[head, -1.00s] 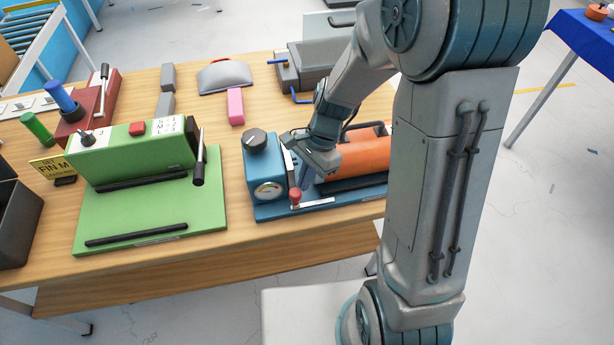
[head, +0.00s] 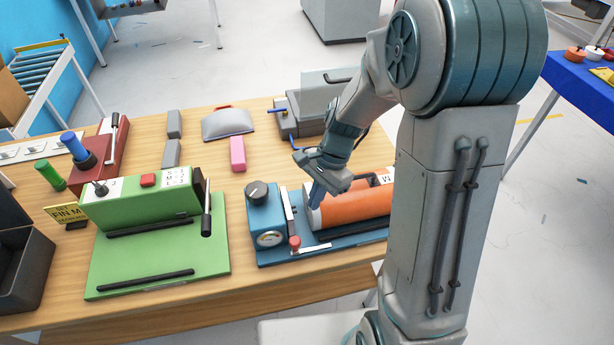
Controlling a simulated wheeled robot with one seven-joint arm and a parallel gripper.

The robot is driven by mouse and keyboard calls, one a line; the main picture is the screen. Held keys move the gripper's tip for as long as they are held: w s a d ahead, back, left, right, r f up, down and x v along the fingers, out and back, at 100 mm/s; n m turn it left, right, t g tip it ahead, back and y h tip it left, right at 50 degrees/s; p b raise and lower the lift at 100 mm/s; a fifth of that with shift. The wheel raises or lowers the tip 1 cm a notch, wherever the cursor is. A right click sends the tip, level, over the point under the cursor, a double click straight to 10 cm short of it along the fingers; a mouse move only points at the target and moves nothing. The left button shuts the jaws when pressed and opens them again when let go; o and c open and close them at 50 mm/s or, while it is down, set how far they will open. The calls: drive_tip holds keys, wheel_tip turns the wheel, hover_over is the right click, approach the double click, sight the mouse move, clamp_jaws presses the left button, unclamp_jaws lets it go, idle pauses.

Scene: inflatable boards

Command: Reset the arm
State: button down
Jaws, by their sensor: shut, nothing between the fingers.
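My gripper (head: 314,198) is in the head view, at the end of my arm, which reaches in from the right side of the picture. It is shut and empty. Its fingers point down at the left end of the orange cylinder (head: 350,208), above the blue machine (head: 268,222). I cannot tell whether the fingertips touch the machine or the cylinder. My arm hides the right end of the cylinder and of the blue machine.
The wooden table (head: 200,290) also holds a green machine (head: 130,215), a pink block (head: 238,155), a grey domed piece (head: 228,123) and a grey vise-like device (head: 305,115) behind my gripper. A dark bin (head: 28,270) stands at the left. A blue table (head: 585,85) is at the right.

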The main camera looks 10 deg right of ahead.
drive_tip(key=s+d+r+n+t+h+b, duration=0.1)
drive_tip(key=s+d+r+n+t+h, duration=0.2)
drive_tip(key=s+d+r+n+t, duration=0.3)
drive_tip(key=s+d+r+n, duration=0.1)
drive_tip(key=s+r+n, duration=0.4)
drive_tip(key=r, duration=0.3)
drive_tip(key=shift+s+d+b, duration=0.2)
drive_tip(key=shift+b, duration=0.2)
